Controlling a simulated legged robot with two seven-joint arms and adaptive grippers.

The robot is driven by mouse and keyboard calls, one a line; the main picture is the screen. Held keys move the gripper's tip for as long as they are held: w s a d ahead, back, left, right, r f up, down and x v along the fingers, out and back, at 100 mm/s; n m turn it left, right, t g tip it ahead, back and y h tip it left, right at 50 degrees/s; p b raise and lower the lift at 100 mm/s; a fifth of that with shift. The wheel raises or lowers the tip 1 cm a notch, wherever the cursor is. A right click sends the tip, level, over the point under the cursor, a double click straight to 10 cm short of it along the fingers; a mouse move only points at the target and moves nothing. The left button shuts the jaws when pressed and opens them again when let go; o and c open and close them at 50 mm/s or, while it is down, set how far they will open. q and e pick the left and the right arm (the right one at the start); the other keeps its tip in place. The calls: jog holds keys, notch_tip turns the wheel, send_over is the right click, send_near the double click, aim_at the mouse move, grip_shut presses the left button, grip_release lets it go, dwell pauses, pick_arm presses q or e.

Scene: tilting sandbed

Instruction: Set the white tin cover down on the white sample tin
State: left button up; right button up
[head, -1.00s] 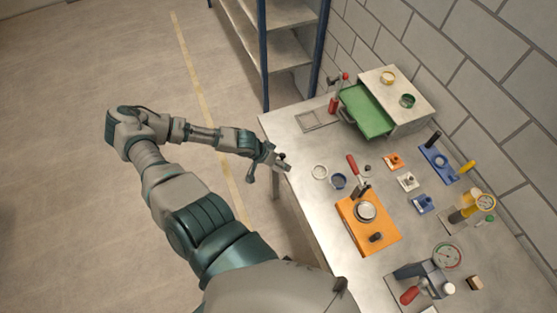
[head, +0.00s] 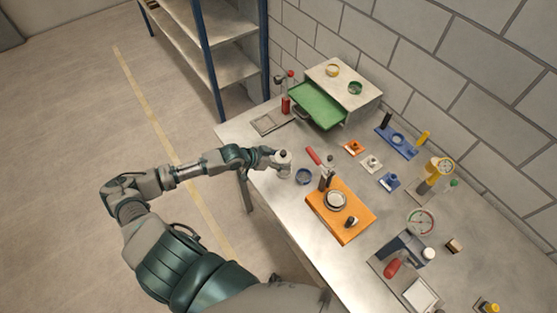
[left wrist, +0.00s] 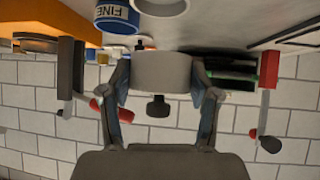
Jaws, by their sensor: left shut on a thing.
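My left gripper (head: 277,159) is shut on the white tin cover, which has a black knob. In the left wrist view the cover (left wrist: 160,72) sits between the two fingers (left wrist: 162,95), with its knob (left wrist: 158,106) clear of them. The white sample tin (head: 284,172) stands on the bench under the gripper, partly hidden by the held cover. Part of the tin shows at the top edge of the left wrist view (left wrist: 162,5). A gap separates the tin from the cover there. My right gripper is not in view.
A blue tin (head: 303,177) marked FINE stands close beside the white tin, to its right. An orange base (head: 342,226) with a red-handled tool is farther right. An open green drawer (head: 317,107) and a flat grey tray (head: 269,123) lie behind.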

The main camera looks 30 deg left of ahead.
pick_arm(q)
jog(key=shift+d+r+p, duration=0.1)
jog(key=shift+r+p, duration=0.05)
jog(key=shift+p, duration=0.25)
jog(key=shift+d+f+b, duration=0.2)
jog(key=shift+f+b, duration=0.05)
jog(key=shift+f, duration=0.3)
jog(key=shift+d+f+b, duration=0.2)
jog(key=shift+f, duration=1.1)
jog(key=shift+a+f+b, duration=0.15)
jog(key=shift+f+b, duration=0.2)
jog(key=shift+f, duration=0.05)
jog(key=shift+a+f, duration=0.1)
jog(key=shift+a, duration=0.1)
jog(key=shift+d, duration=0.3)
jog(key=shift+s+d+p, duration=0.1)
jog(key=shift+d+p, duration=0.05)
jog(key=shift+p, duration=0.35)
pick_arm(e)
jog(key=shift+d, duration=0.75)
pick_arm(q)
jog(key=shift+a+f, duration=0.15)
jog(key=shift+a, duration=0.05)
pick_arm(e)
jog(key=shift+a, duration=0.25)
